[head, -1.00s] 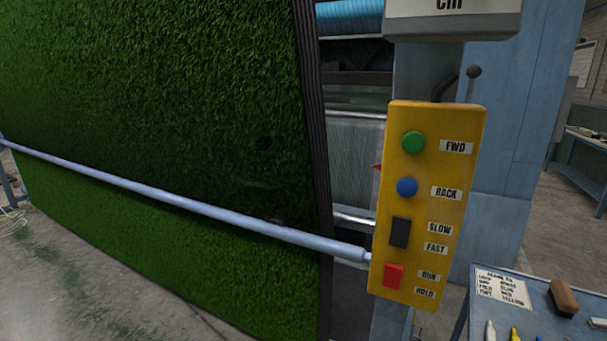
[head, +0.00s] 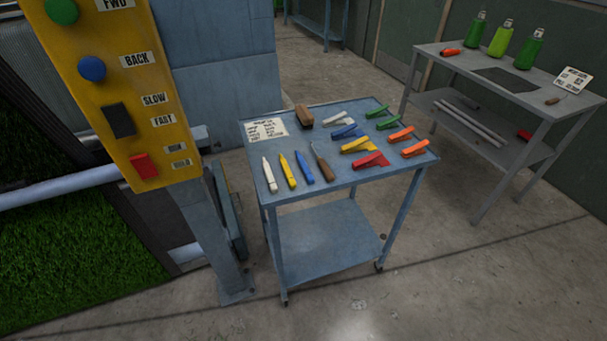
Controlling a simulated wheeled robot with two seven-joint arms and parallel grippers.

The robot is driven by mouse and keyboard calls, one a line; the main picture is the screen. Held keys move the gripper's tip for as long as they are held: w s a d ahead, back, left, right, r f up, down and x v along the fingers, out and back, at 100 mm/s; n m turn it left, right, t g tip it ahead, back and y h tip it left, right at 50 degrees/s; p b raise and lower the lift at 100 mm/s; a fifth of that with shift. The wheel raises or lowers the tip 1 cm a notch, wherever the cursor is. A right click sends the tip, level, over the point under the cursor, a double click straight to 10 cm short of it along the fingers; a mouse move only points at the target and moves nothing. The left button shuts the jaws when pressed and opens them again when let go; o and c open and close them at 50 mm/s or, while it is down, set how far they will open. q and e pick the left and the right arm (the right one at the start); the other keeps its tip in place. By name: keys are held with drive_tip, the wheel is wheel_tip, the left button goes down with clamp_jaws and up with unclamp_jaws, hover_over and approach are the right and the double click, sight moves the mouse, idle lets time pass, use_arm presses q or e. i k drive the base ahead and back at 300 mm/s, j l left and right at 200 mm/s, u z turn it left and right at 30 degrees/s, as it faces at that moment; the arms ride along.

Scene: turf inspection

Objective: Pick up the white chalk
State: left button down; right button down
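The white chalk (head: 270,175) lies on the top of a blue-grey cart (head: 343,181), near its left front edge. It is a stick with a tapered tip, left of a yellow stick (head: 287,171) and a blue stick (head: 304,168) of the same shape. All three lie side by side, slightly apart. Neither of my grippers is in the head view.
The cart also holds a wood-handled tool (head: 322,163), a brown block (head: 304,116), a label card (head: 266,130) and several coloured clips (head: 364,161). A yellow control box (head: 115,100) on a post stands left. A grey workbench (head: 500,100) with green bottles stands right. Floor before the cart is clear.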

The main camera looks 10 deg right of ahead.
sight(274, 188)
drive_tip(key=i+l, duration=0.1)
drive_tip(key=l, duration=0.35)
drive_tip(key=i+l, duration=0.1)
drive_tip(key=l, duration=0.3)
drive_tip(key=i+l, duration=0.15)
drive_tip(key=l, duration=0.3)
